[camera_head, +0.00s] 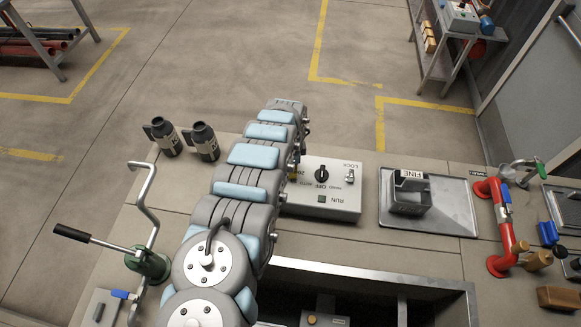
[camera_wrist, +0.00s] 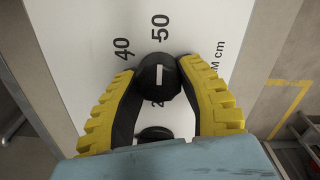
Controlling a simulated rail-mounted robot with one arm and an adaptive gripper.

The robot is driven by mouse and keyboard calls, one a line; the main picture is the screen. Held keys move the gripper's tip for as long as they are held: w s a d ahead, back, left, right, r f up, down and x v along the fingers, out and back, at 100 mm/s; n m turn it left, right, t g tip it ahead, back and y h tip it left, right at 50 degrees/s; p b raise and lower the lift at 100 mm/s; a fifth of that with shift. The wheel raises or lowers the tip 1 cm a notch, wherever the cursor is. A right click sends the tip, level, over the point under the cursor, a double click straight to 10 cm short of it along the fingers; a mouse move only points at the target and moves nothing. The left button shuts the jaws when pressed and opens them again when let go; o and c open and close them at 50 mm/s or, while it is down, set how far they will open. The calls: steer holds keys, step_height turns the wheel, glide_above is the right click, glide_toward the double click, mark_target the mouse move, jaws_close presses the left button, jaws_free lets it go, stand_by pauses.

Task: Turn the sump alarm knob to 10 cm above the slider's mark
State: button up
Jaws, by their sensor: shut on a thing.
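In the wrist view, a round black knob (camera_wrist: 160,78) with a short white pointer line sits on a white panel (camera_wrist: 85,30). The pointer line runs nearly straight up in the picture, toward the printed 50. My gripper (camera_wrist: 161,70) has its yellow-backed, dark-padded fingers on either side of the knob and is shut on it. A second dark round part (camera_wrist: 153,134) shows lower down between the fingers; I cannot tell whether it is the slider. Other markings near the knob are partly covered. In the head view my arm hides the gripper and knob.
In the head view, a grey control box (camera_head: 335,190) with a black selector stands right of my arm. A metal tray (camera_head: 430,222) with a FINE-labelled part, red piping (camera_head: 497,225) and a crank (camera_head: 88,238) are on the bench. Two dark fittings (camera_head: 203,142) stand behind.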

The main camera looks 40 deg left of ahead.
steer(key=o, duration=1.2)
steer(key=shift+w+r, duration=0.1)
steer(key=shift+r, duration=5.9)
